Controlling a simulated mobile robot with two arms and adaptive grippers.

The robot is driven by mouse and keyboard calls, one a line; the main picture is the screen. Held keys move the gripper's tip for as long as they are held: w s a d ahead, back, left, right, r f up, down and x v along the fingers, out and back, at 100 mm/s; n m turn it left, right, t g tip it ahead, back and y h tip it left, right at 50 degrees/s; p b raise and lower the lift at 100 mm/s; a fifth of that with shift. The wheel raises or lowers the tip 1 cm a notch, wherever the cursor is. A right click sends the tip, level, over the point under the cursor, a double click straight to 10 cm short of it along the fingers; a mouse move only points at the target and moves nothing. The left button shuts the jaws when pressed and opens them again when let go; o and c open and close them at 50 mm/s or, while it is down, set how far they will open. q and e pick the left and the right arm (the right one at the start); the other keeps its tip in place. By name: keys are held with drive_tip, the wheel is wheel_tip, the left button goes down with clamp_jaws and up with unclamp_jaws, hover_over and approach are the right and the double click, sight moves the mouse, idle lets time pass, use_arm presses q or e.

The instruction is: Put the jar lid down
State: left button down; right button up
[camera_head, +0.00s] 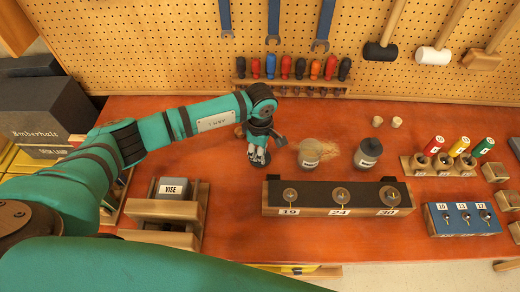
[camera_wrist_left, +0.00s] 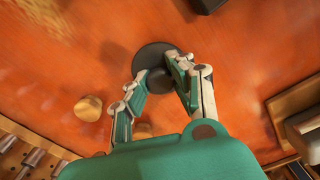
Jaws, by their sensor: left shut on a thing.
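My left gripper (camera_head: 258,157) is shut on the jar lid, a dark round disc (camera_wrist_left: 154,58). The lid shows between and beyond the fingertips (camera_wrist_left: 158,78) in the left wrist view. In the head view the fingers point down over the orange bench, left of the jars, and mostly cover the lid. I cannot tell whether the lid touches the bench. A clear jar (camera_head: 310,153) with a label stands just right of the gripper, apart from it. A second labelled jar (camera_head: 368,155) with a dark top stands further right. My right gripper is not in view.
A black-topped rack (camera_head: 338,194) marked 19, 24 and 30 lies in front of the jars. Small corks (camera_head: 377,121) sit behind the jars. Screwdrivers (camera_head: 286,67) line the pegboard.

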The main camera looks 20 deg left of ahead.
use_arm(q)
drive_tip(key=shift+f+b, duration=0.25)
drive_tip(key=shift+b, duration=0.05)
drive_tip(key=c, duration=1.2)
unclamp_jaws()
drive_tip(key=shift+r, duration=0.1)
drive_tip(key=shift+o, duration=0.2)
drive_tip(key=shift+r+p, duration=0.3)
wheel_tip(320, 180, up, 12)
drive_tip(key=b, duration=0.3)
drive_tip(key=shift+f+b, duration=0.15)
drive_tip(key=shift+b, duration=0.15)
